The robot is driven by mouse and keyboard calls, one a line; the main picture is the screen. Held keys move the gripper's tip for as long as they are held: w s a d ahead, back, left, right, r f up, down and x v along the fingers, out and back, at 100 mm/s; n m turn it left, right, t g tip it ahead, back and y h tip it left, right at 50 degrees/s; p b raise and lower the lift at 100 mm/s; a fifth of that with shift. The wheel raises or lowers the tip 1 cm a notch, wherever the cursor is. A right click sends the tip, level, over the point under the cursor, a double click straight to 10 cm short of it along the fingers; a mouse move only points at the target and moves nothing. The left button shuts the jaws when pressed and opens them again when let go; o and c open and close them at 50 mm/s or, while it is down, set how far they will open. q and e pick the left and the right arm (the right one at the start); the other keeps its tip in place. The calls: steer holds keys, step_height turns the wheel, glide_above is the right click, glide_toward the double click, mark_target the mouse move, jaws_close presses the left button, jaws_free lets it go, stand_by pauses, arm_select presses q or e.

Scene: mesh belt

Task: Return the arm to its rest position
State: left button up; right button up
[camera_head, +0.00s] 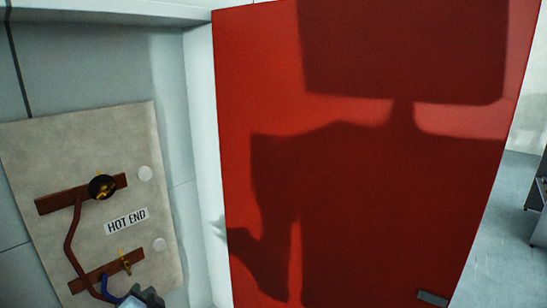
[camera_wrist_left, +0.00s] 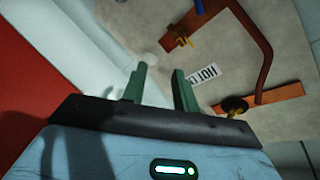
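My left gripper (camera_head: 146,297) shows only in part at the bottom edge of the head view, in front of the lower part of the pale panel (camera_head: 35,150). In the left wrist view its two green fingers (camera_wrist_left: 160,80) stand apart with nothing between them. The panel behind them carries a "HOT END" label (camera_head: 126,221), which also shows in the left wrist view (camera_wrist_left: 203,75). My right gripper is in neither view.
A large red panel (camera_head: 250,70) fills the middle, with my shadow on it. Brown bars (camera_head: 55,202), a brown pipe (camera_head: 70,245) and brass-coloured fittings stick out from the pale panel. Grey floor (camera_head: 510,220) shows at the right.

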arm_select(q)
steer(key=s+d+f+g+h, duration=0.1)
steer(key=s+d+f+h, duration=0.3)
steer(key=s+f, duration=0.7)
steer(key=s+d+f+g+h, duration=0.2)
steer(key=s+d+f+h, duration=0.15)
steer(key=s+f, duration=0.75)
steer(key=s+d+f+n+g+h, duration=0.1)
steer(key=s+d+f+n+h, duration=0.1)
steer(key=s, duration=1.2)
steer(key=shift+d+f+n, duration=0.4)
steer(key=shift+f+n, duration=0.2)
steer(key=shift+f, duration=0.1)
